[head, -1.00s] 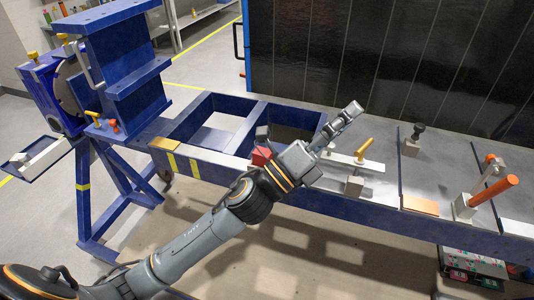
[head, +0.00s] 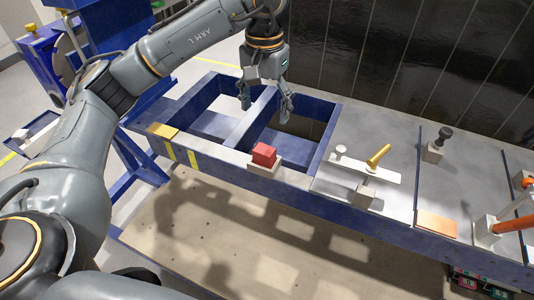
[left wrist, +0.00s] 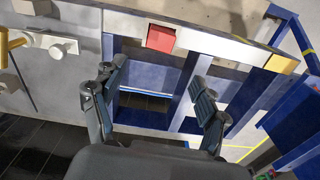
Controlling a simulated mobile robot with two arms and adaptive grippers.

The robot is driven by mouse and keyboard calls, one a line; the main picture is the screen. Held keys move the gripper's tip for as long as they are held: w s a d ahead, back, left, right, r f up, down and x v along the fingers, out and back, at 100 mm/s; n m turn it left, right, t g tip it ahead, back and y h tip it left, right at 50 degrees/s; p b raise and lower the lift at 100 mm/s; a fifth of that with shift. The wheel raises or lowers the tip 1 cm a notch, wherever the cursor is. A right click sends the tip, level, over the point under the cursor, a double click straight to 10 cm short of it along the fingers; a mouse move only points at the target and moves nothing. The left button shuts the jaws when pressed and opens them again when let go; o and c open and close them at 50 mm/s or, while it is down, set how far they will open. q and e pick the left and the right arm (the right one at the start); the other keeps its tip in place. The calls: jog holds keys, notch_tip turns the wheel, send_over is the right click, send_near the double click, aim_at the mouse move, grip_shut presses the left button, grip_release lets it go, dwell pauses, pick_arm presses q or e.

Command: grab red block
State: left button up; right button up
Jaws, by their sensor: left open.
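The red block (head: 264,154) sits on a small pale plate at the front edge of the blue frame (head: 212,154). It also shows in the left wrist view (left wrist: 161,38), at the top middle, beyond the fingers. My left gripper (head: 266,108) is open and empty, pointing down above the blue frame's openings, behind the block and apart from it. In the left wrist view the two fingers of my left gripper (left wrist: 158,105) are spread wide with nothing between them. My right gripper is in neither view.
A clamp with a yellow handle (head: 378,157) stands on the grey plate right of the block. A black-knobbed clamp (head: 438,145) and an orange-handled clamp (head: 508,225) are further right. A dark panel (head: 400,60) rises behind the bench. A blue fixture stands at the left.

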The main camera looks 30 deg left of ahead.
pick_arm(q)
jog(key=p, duration=0.2)
send_over(264, 149)
notch_tip(264, 149, down, 7)
jog(key=shift+w+f, duration=0.1)
jog(key=shift+w, duration=0.05)
jog(key=shift+f, duration=0.75)
jog(key=f+p, duration=0.2)
jog(key=f, duration=0.1)
jog(key=shift+s+f+p, duration=0.2)
jog(key=shift+f+p, duration=0.05)
jog(key=shift+p, duration=0.05)
jog(key=shift+f, duration=0.55)
jog(key=c, duration=0.4)
jog(key=shift+w, duration=0.1)
jog(key=c, duration=1.1)
